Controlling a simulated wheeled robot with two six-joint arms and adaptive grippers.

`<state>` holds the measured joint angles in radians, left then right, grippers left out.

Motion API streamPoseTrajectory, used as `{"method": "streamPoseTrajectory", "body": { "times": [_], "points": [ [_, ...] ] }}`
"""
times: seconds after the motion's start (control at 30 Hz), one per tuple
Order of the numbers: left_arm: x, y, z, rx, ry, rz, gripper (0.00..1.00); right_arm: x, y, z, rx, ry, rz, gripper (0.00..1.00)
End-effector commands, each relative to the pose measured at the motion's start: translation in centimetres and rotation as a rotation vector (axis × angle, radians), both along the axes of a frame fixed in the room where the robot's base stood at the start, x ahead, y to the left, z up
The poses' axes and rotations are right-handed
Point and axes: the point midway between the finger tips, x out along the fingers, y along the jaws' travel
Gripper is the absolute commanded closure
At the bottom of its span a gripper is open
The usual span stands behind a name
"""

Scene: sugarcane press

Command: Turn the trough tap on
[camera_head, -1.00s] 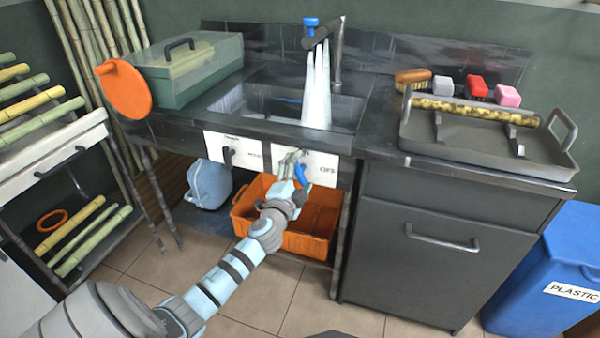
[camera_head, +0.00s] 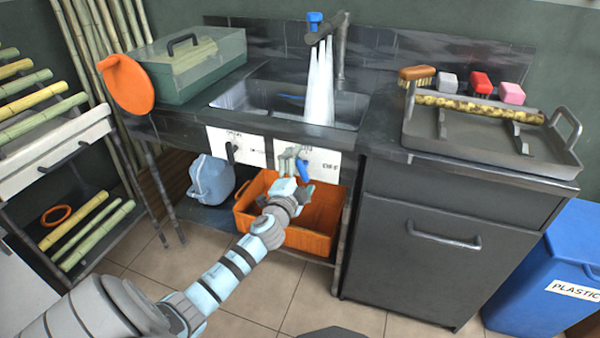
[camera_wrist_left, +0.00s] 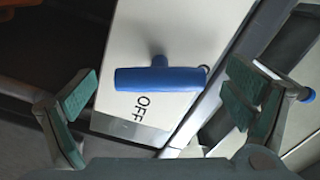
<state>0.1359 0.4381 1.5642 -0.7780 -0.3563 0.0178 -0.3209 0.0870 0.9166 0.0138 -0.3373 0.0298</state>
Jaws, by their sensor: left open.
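The tap's blue handle (camera_head: 304,170) sits on a white panel (camera_head: 325,158) under the sink's front edge. In the left wrist view the blue bar handle (camera_wrist_left: 160,79) lies level across the picture, on a stem from a white plate (camera_wrist_left: 185,30) marked OFF. My left gripper (camera_head: 296,174) is at the handle in the head view. In the left wrist view the open fingers (camera_wrist_left: 160,100) stand on either side of the handle, with gaps at both ends. My right gripper is not in view.
A faucet (camera_head: 328,28) with a blue top stands over the sink (camera_head: 250,112), with white streams below it. A panel with a dark lever (camera_head: 231,153) is to the left. An orange crate (camera_head: 310,240) stands below. A dark cabinet (camera_head: 420,270) is on the right.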

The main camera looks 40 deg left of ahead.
Motion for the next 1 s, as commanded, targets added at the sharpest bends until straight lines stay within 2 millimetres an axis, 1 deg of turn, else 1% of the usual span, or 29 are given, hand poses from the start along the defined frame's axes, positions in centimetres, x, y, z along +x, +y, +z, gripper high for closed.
{"method": "streamPoseTrajectory", "body": {
  "times": [0.07, 0.17, 0.3, 0.4, 0.5, 0.6, 1.0],
  "points": [
    [-1.0, -0.3, -0.1, 0.002, 0.001, -0.001, 0.04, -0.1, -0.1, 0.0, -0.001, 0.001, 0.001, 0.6],
    [-3.2, -1.1, -0.1, 0.001, 0.003, -0.002, 0.04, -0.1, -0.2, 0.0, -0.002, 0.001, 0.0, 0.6],
    [-7.0, -2.5, -0.2, 0.0, 0.005, -0.003, 0.04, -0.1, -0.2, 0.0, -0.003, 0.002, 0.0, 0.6],
    [-9.2, -3.3, -0.1, 0.0, 0.003, -0.002, 0.04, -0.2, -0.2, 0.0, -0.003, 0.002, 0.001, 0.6],
    [-10.5, -3.7, -0.1, -0.001, 0.003, -0.001, 0.04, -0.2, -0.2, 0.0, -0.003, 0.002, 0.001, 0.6],
    [-11.0, -3.9, 0.0, 0.001, 0.001, -0.001, 0.04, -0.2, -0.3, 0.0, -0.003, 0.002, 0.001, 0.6],
    [-11.0, -3.9, 0.0, 0.0, 0.001, 0.0, 0.04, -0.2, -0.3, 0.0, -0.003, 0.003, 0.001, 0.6]
  ]
}}
